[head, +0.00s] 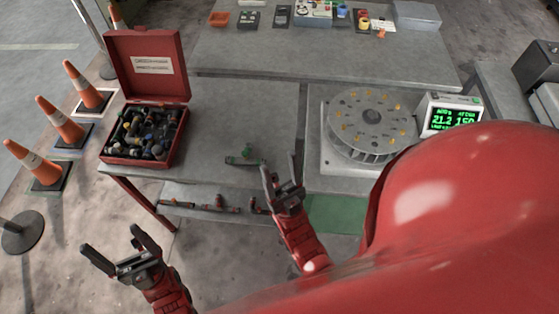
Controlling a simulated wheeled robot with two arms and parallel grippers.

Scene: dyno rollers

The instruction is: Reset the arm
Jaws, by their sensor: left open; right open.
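My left gripper (112,240) is at the lower left, open and empty, over the floor in front of the table. My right gripper (279,168) is open and empty, with its fingers pointing up the picture near the front edge of the grey table (215,125). A small green clamp-like piece (243,158) lies on the table just left of the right gripper's fingertips, apart from them. My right arm runs down from its gripper toward the bottom of the picture.
A red case (147,95) stands open at the left, full of small parts. A round drum (370,125) on a white base and a green-lit display (450,115) are at the right. Several orange cones (60,120) stand left. A shelf with tools (220,204) is below the table.

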